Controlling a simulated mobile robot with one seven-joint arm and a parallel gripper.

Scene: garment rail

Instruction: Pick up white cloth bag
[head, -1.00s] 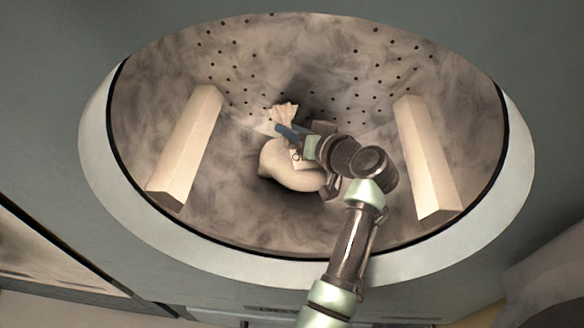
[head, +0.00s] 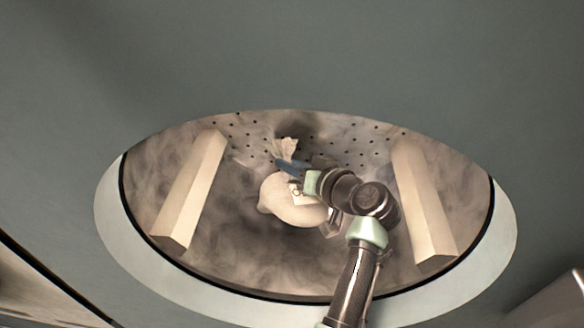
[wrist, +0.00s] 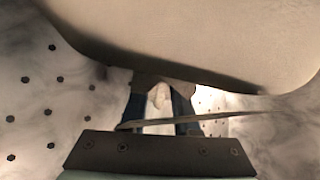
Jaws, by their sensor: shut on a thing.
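The white cloth bag (head: 290,207) is inside a round drum, with a rounded body and a gathered, flared top. My gripper (head: 291,168) reaches in from the lower right and is shut on the bag's neck, just below the flared top. In the wrist view, the bag's pale body (wrist: 200,40) fills the upper part, and the dark fingers (wrist: 160,105) have pale cloth between them. Part of the bag's right side is hidden behind my wrist. I cannot tell whether the bag touches the drum floor.
The drum's round pale rim (head: 140,258) surrounds the opening. Two pale bar-like paddles stand inside, one at the left (head: 190,190) and one at the right (head: 423,200). The back wall (head: 345,135) has many small holes. Room shows between bag and paddles.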

